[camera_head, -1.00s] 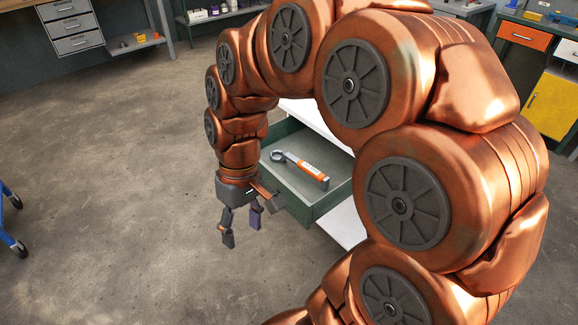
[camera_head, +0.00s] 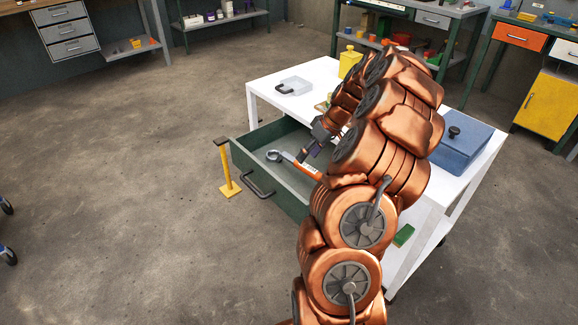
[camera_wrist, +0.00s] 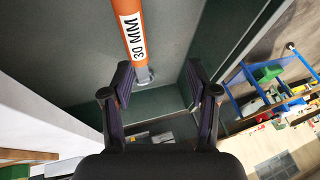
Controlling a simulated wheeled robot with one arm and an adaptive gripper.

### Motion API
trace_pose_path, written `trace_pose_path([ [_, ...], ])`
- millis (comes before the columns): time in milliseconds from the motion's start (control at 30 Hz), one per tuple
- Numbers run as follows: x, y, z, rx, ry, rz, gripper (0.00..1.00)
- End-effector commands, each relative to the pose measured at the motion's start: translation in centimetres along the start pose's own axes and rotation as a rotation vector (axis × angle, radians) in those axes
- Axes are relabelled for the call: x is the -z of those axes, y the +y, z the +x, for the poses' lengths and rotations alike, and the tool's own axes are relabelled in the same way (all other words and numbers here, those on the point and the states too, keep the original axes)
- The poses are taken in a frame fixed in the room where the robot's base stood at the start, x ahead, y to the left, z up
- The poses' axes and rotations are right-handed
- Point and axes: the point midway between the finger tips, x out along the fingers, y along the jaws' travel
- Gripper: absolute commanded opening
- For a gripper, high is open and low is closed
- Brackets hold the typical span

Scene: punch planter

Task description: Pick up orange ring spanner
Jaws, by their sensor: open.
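The ring spanner (camera_head: 307,167) lies in the open green drawer (camera_head: 290,200) of the white table. It has an orange handle and a grey ring end that points left in the head view. In the wrist view, the spanner's orange handle (camera_wrist: 129,27), labelled "30 MM", runs in from the top edge, and its grey shank shows near the left finger. My gripper (camera_head: 308,152) is above the drawer, close to the spanner. In the wrist view, the fingers of my gripper (camera_wrist: 160,76) are spread apart with nothing held between them. The ring end is not clear there.
A yellow stand (camera_head: 228,178) is on the floor left of the drawer. The drawer walls surround the spanner. Open floor lies to the left.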

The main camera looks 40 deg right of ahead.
Motion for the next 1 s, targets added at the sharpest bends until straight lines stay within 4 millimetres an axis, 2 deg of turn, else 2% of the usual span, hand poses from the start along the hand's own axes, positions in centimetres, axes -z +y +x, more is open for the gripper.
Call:
trace_pose_path([
  [33, -0.5, 1.2, 0.1, -0.009, 0.008, 0.008, 0.59],
  [100, -0.9, 2.1, 0.1, -0.017, 0.013, 0.011, 0.59],
  [200, -1.1, 2.6, 0.6, -0.02, 0.015, 0.013, 0.59],
  [400, -1.0, 2.7, 2.5, -0.019, 0.016, 0.013, 0.59],
  [567, -0.9, 2.8, 3.4, -0.019, 0.015, 0.012, 0.59],
  [900, -0.6, 3.3, 7.6, -0.02, 0.014, 0.012, 0.59],
  [1000, -0.6, 3.3, 7.9, -0.02, 0.015, 0.012, 0.59],
])
